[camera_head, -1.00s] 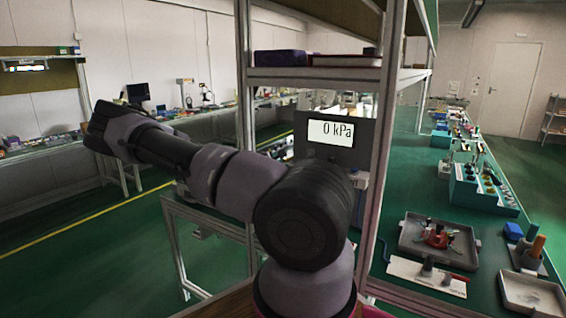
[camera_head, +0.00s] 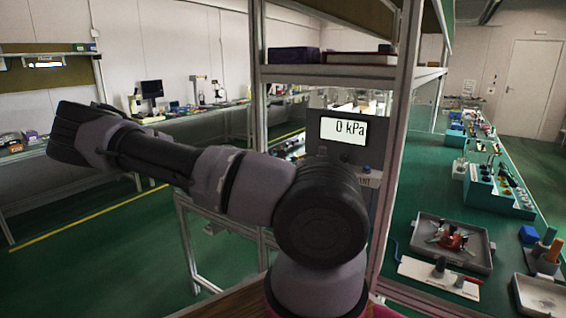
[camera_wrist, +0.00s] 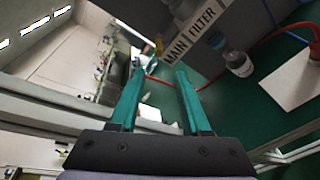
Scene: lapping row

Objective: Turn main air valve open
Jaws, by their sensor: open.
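My gripper (camera_wrist: 160,75) shows in the wrist view with its two teal fingers apart and nothing between them. Beyond the fingertips is a grey unit with a white label (camera_wrist: 195,35) reading "MAIN FILTER". A small yellow part (camera_wrist: 158,44) stands beside the label, close to a red hose (camera_wrist: 158,80); I cannot tell whether it is the main air valve's handle. In the head view a display (camera_head: 343,130) on a dark panel reads "0 kPa". My arm reaches left there, and its fingers cannot be made out. No valve is clearly recognisable in the head view.
A shelf frame (camera_head: 392,170) stands just right of my arm. The green bench to the right holds a grey tray (camera_head: 480,262) with a red fixture. In the wrist view, a small bottle (camera_wrist: 238,63) stands by the label, and a blue hose passes near it.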

